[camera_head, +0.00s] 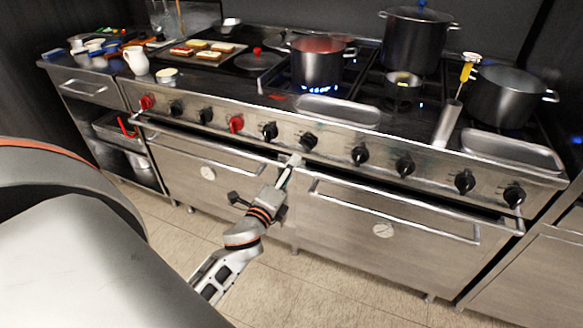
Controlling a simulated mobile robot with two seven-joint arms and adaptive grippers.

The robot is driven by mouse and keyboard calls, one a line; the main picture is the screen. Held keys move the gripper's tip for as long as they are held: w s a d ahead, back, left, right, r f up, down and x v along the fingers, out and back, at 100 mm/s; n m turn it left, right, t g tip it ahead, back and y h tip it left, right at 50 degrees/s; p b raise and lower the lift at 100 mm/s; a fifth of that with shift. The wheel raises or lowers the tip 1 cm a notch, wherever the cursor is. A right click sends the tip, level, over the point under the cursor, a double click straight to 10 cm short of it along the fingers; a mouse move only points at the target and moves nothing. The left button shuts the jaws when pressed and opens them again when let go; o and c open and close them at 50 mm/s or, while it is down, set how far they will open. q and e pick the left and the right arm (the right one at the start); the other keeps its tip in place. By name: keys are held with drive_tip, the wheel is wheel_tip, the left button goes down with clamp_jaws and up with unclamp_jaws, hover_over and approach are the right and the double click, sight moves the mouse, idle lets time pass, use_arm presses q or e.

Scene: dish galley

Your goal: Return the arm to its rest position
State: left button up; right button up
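One arm of mine comes in from the lower left, partly hidden by a large grey part of my body. I take it as my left arm. Its gripper (284,178) is in front of the stove (225,165), by the gap between the two oven doors. A narrow pale piece extends up from the gripper to the height of the oven handles. I cannot tell whether it is a finger or a held thing, or whether it touches the stove. The finger opening is too small to read. My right gripper is out of view.
A pot (318,62), a tall pot (415,40) and another pot (505,95) stand on the stove. A white pitcher (136,60) and a tray of food (225,46) are at the back left. Oven handles (395,212) stick out. The tiled floor (300,290) in front is clear.

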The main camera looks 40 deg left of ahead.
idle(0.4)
use_arm(q)
drive_tip(key=s+d+f+n+g+h+p, duration=0.2)
drive_tip(key=s+d+f+n+g+h, duration=0.4)
drive_tip(key=s+d+f+n, duration=0.9)
drive_tip(key=s+d+f+h, duration=0.1)
drive_tip(key=s+d+f, duration=0.3)
drive_tip(key=s, duration=0.4)
drive_tip(key=shift+d+f+g+p, duration=0.3)
drive_tip(key=shift+d+f+g, duration=0.1)
drive_tip(key=shift+d, duration=0.1)
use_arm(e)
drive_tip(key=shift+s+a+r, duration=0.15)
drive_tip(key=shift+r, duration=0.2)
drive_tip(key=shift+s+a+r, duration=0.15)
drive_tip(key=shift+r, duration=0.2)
